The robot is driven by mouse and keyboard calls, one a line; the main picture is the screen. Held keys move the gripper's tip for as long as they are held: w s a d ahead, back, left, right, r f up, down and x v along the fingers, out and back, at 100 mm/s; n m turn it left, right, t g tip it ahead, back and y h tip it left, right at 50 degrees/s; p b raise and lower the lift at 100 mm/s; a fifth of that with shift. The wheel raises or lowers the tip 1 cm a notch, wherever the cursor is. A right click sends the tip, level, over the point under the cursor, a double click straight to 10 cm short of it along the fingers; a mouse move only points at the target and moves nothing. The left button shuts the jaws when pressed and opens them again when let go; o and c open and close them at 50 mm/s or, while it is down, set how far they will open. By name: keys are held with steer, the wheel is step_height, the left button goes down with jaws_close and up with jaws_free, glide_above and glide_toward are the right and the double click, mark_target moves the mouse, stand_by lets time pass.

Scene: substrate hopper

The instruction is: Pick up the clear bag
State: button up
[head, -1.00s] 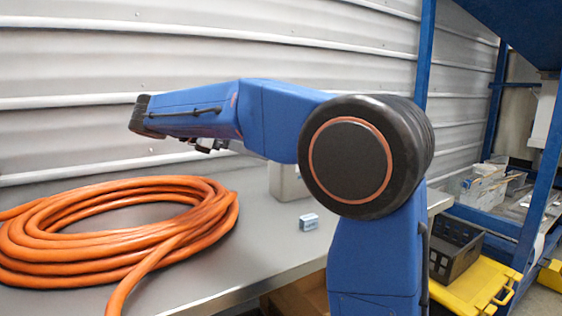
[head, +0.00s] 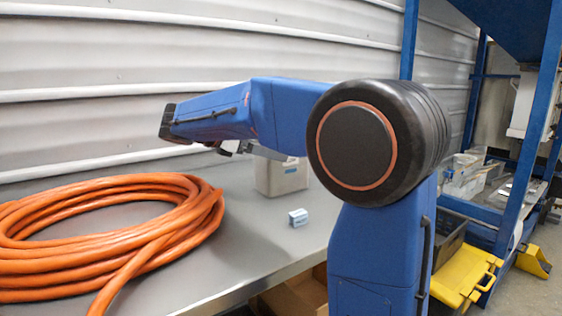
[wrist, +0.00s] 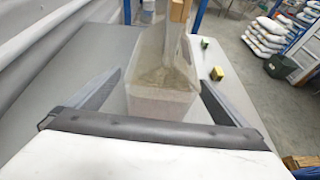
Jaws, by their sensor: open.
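The clear bag (wrist: 162,78) stands upright in the middle of the wrist view, see-through above with pale brownish contents low down. In the head view a beige-grey block shape (head: 281,178) on the bench looks like the same bag; my arm hides its top. My gripper (wrist: 161,82) is open, with one grey finger to the left of the bag and one to the right. No clear contact shows between fingers and bag. In the head view my gripper is mostly hidden behind my arm.
A thick orange hose coil (head: 120,235) covers the left of the grey bench (head: 240,245). A small blue-white box (head: 298,217) sits near the front edge. A yellow case (head: 465,278) and blue rack posts (head: 530,130) are at the right. A corrugated wall (head: 200,60) is behind.

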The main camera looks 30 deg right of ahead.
steer(key=shift+r+x, duration=0.2)
steer(key=shift+x, duration=2.75)
steer(key=shift+s+d, duration=0.1)
steer(key=c, duration=2.2)
steer(key=shift+o, duration=0.2)
steer(key=shift+r, duration=0.15)
step_height(320, 180, up, 10)
steer(key=shift+f, duration=0.1)
